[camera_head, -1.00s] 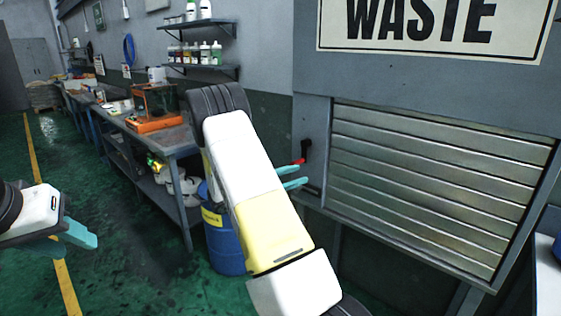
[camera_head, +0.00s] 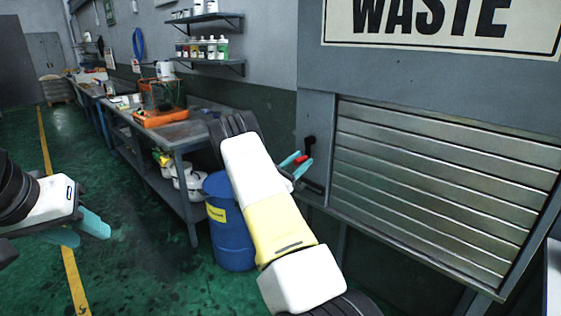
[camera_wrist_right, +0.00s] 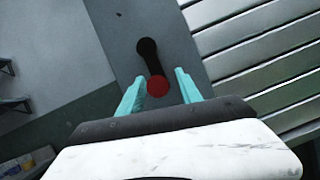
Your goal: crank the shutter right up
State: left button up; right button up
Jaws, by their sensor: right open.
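The shutter (camera_head: 440,190) is a panel of metal slats under the WASTE sign, and its slats fill the opening. The crank (camera_head: 309,146) is a black arm with a red handle on the frame post left of the shutter. In the right wrist view the crank's black arm (camera_wrist_right: 150,55) runs from its hub down to the red knob (camera_wrist_right: 158,86). My right gripper (camera_head: 297,166) is open, its teal fingers on either side of the red knob, with gaps visible. My left gripper (camera_head: 85,232) is at the far left over the floor, away from the crank; its fingers look apart and empty.
A blue barrel (camera_head: 232,245) stands below my right arm. A workbench (camera_head: 185,135) with an orange-framed box runs along the wall to the left. Shelves (camera_head: 205,60) with bottles hang above it. The green floor (camera_head: 130,260) at left is clear.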

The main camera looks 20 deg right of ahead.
jog(key=shift+d, duration=0.1)
grip_shut()
dwell(1.4)
